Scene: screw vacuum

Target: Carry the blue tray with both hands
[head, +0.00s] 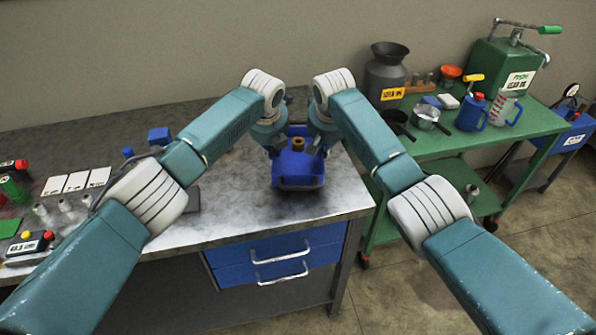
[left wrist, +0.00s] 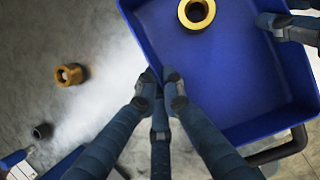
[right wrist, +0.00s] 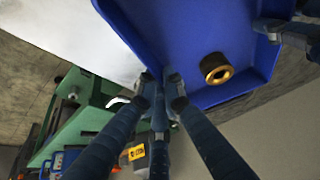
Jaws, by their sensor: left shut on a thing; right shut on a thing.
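The blue tray (head: 298,182) is near the right end of the workbench, between my two arms. It also shows in the left wrist view (left wrist: 235,75) and the right wrist view (right wrist: 190,40). A brass ring-shaped part (head: 298,144) is inside it, seen too in the left wrist view (left wrist: 196,14) and the right wrist view (right wrist: 217,68). My left gripper (head: 274,148) is shut on the tray's left rim. My right gripper (head: 320,142) is shut on its right rim. I cannot tell whether the tray touches the bench.
The grey workbench (head: 240,180) has cards, small parts and a button box (head: 30,243) at its left. A green cart (head: 440,145) with pots, jugs and a press stands at the right, past a gap. A brass fitting (left wrist: 70,74) lies on the bench.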

